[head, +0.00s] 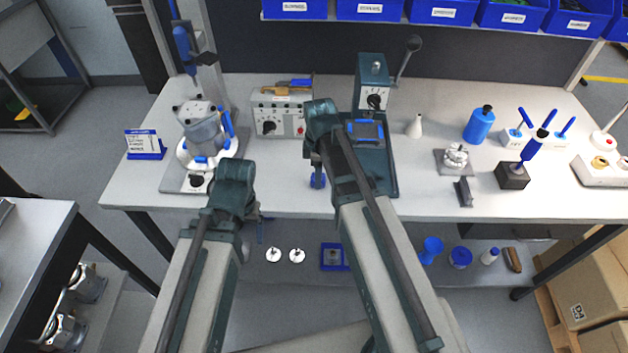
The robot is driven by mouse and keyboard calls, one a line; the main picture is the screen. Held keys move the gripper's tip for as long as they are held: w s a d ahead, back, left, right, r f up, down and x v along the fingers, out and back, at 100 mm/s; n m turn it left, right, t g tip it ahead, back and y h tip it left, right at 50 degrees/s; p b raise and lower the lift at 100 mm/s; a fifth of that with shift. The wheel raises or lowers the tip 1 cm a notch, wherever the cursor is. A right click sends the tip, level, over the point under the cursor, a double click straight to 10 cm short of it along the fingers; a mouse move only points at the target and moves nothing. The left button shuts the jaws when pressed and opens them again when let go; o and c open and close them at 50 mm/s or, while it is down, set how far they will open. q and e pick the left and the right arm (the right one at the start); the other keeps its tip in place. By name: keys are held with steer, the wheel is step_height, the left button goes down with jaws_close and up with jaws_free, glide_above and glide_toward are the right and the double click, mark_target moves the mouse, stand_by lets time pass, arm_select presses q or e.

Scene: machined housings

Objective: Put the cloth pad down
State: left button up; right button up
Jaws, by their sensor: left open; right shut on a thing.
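My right gripper (317,172) hangs over the front part of the bench, left of the green press. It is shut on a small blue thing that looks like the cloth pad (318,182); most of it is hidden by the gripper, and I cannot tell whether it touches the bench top. My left gripper (254,213) is open at the bench's front edge, left of the right one, partly hidden behind its own wrist, with nothing seen in it.
The bench top (430,200) is clear at its front middle. A housing in a fixture (205,140) stands left, a control box (281,115) behind, and a green lever press (374,160) close on the right. A blue bottle (479,125) and a tool block (513,176) stand further right.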

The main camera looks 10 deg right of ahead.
steer(key=shift+d, duration=0.15)
steer(key=shift+f, duration=0.15)
steer(key=o, duration=0.7)
steer(key=shift+f, duration=0.1)
steer(key=o, duration=0.5)
step_height(320, 180, up, 13)
steer(key=p, duration=1.2)
steer(key=s+a+m, duration=0.3)
steer(key=s, duration=0.1)
steer(key=s+a+m, duration=0.4)
steer(key=s, duration=0.1)
steer(key=s+a+m+h, duration=0.1)
steer(key=s+a+m, duration=0.2)
steer(key=s+m, duration=0.1)
steer(key=shift+s+a+f, duration=0.2)
steer(key=shift+s+a, duration=0.1)
steer(key=shift+s, duration=0.35)
